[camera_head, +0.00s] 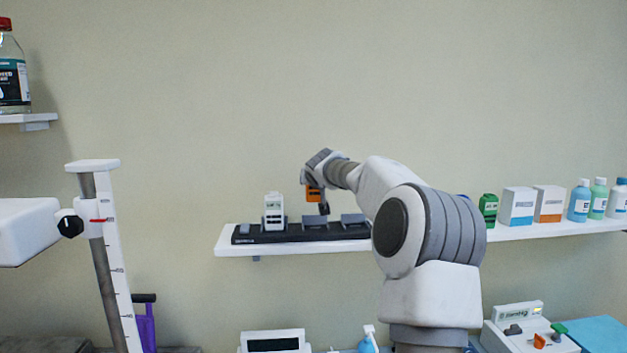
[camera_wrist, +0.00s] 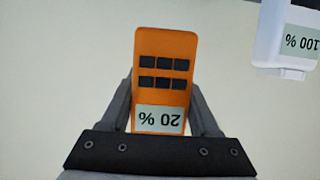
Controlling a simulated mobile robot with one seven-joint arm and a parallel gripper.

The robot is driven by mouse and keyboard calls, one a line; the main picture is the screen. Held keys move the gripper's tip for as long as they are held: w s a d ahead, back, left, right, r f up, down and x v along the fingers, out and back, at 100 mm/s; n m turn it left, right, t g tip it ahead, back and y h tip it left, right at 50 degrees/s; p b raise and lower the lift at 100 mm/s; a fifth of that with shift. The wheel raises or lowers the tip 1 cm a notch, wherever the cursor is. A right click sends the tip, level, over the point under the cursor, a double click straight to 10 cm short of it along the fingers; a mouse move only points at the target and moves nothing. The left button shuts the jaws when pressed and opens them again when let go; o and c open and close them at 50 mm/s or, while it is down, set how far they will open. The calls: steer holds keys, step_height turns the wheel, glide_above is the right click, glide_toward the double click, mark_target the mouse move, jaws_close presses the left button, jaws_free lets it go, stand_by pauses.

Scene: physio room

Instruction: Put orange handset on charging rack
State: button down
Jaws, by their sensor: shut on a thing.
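The orange handset (camera_head: 313,194) is held in my gripper (camera_head: 318,203) above the charging rack, and my gripper partly covers it in the head view. In the wrist view the handset (camera_wrist: 164,83) sits between the two fingers (camera_wrist: 165,112); its label reads 20 % upside down. The black charging rack (camera_head: 290,236) lies on a white wall shelf. A white handset (camera_head: 273,212) stands upright in the rack's left part; it also shows at the upper right of the wrist view (camera_wrist: 277,45), labelled 100 %. I cannot tell whether the orange handset touches the rack.
The white shelf (camera_head: 235,249) continues right behind my arm. A green handset-like item (camera_head: 488,208), two boxes (camera_head: 517,206) and several bottles (camera_head: 579,201) stand on it there. A height-scale post (camera_head: 111,240) stands at left. Empty grey slots (camera_head: 315,222) show right of the white handset.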

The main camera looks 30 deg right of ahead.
steer(key=shift+a+f+b, duration=0.1)
steer(key=shift+f+b, duration=2.85)
steer(key=shift+f, duration=0.25)
steer(key=shift+s+f+b, duration=0.1)
steer(key=shift+f+b, duration=0.3)
steer(key=shift+b, duration=0.2)
steer(key=shift+c, duration=0.2)
jaws_free()
steer(key=p+v, duration=0.3)
steer(key=v, duration=1.4)
steer(key=shift+s, duration=0.15)
